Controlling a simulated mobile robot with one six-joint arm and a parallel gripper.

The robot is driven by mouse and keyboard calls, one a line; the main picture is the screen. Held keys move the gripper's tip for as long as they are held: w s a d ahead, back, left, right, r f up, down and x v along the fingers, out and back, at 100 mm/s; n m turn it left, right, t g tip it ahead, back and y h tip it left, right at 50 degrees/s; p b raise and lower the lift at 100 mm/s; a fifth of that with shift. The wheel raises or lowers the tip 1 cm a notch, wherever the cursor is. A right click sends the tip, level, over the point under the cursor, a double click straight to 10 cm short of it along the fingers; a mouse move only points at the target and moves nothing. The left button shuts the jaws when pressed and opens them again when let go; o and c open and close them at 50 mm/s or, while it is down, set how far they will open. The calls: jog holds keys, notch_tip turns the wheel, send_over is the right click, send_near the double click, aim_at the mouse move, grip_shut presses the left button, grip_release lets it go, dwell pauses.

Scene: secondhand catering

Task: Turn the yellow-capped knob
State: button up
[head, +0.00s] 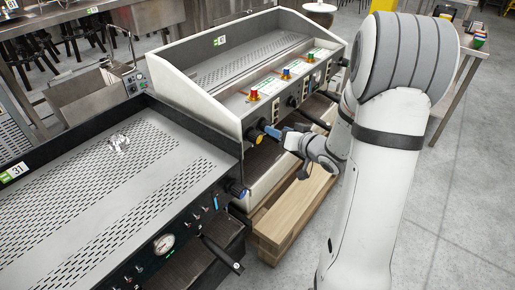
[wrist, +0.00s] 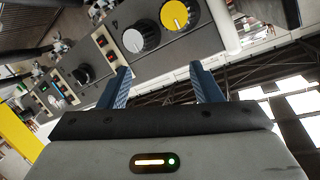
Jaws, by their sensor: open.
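The yellow-capped knob (wrist: 178,14) shows at the top of the wrist view, a round yellow face with a dark ridged rim. In the head view the yellow-capped knob (head: 254,136) is at the lower left end of the white machine's front panel. My gripper (wrist: 159,70) has its two blue fingers apart with nothing between them. The knob lies beyond the fingertips, nearer the right finger. In the head view my gripper (head: 277,132) is just right of the knob, partly hidden by my arm. I cannot tell whether they touch.
A grey-capped knob (wrist: 138,38) sits beside the yellow one on the same panel. A second perforated machine (head: 75,205) is nearer left. The floor (head: 470,210) at right is open.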

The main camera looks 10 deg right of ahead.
aim_at(260, 138)
notch_tip(260, 138, down, 5)
jog(key=s+a+y+b, duration=0.1)
jog(key=s+y+b, duration=0.15)
jog(key=y, duration=0.25)
jog(key=b+x, duration=0.2)
jog(key=x, duration=0.6)
jog(key=shift+w+r, duration=0.1)
jog(key=shift+r, duration=0.05)
jog(key=c, duration=1)
